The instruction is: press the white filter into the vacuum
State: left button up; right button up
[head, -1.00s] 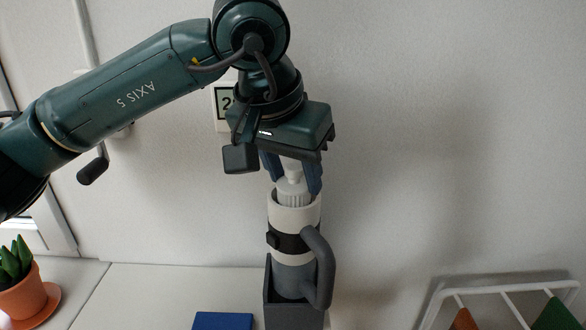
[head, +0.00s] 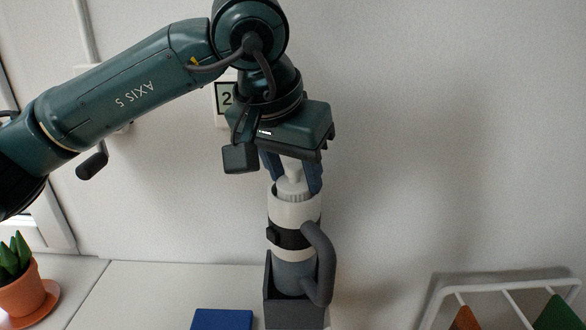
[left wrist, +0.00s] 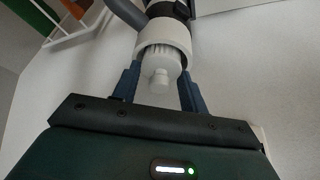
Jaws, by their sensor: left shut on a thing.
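The vacuum (head: 294,211) stands upright in a dark grey holder (head: 294,313), with a white upper tube, a black band and a grey handle at its right. The white filter (head: 292,189), ribbed with a narrow knob, sits upright in the tube's open top, its upper part above the rim. My left gripper (head: 292,180) points down from above and is shut on the filter. In the left wrist view the filter (left wrist: 160,64) lies between the two blue fingers, partly inside the white tube (left wrist: 164,32). How deep it sits inside is hidden. My right gripper is not in view.
A blue box (head: 222,319) lies left of the holder. A potted plant (head: 20,290) stands at the far left. A white rack (head: 500,287) with orange and green pieces is at the lower right. A wall is close behind, with a small display (head: 224,98) on it.

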pick_arm(q)
jog(key=shift+s+f, duration=0.1)
jog(key=shift+f, duration=0.3)
